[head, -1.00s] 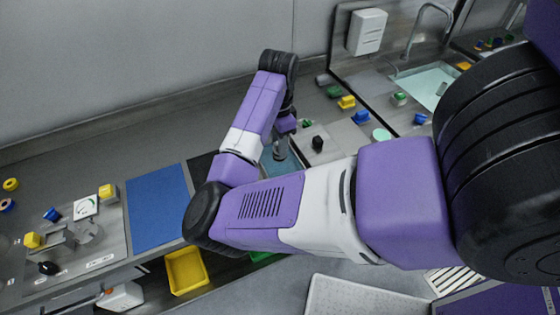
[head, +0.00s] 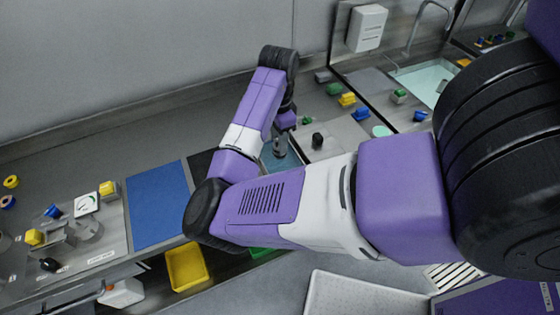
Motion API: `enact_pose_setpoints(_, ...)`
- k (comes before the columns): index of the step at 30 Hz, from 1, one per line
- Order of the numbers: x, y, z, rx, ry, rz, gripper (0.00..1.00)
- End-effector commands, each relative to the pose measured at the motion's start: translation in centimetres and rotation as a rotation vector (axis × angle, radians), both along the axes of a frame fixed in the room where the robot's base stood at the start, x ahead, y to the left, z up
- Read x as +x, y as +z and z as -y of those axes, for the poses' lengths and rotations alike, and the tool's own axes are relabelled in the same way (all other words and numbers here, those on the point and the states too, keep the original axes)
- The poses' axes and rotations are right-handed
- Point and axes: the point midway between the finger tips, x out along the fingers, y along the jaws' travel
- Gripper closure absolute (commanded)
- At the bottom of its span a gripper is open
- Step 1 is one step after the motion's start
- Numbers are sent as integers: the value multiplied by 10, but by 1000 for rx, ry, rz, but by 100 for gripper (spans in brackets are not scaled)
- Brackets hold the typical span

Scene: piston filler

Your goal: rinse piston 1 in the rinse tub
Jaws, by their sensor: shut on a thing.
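The rinse tub is probably the bluish, liquid-filled basin (head: 279,161) set in the counter behind my forearm; my arm hides part of it. My gripper (head: 281,139) hangs from the wrist over this basin, pointing down. It is shut on a small grey thing (head: 280,149), probably piston 1, which is upright and low at the basin. The fingers are too small and dark to make out clearly. I cannot tell whether the grey thing is under the liquid.
A blue mat (head: 156,205) lies left of the basin. A grey plate (head: 338,137) with a black knob (head: 317,140) is to the right, near blue (head: 361,115) and yellow (head: 347,99) blocks. A filled sink (head: 425,78) is farther right. A yellow bin (head: 186,268) sits below the counter edge.

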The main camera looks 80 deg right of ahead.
Motion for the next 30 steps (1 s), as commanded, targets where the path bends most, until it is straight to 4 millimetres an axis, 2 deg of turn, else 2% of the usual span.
enact_pose_setpoints(8, 0, 5, 0, -1, 0, 1, 100)
enact_pose_setpoints(24, 0, 39, 0, -1, 0, 1, 100)
enact_pose_setpoints(30, 0, 41, 0, -1, 0, 1, 100)
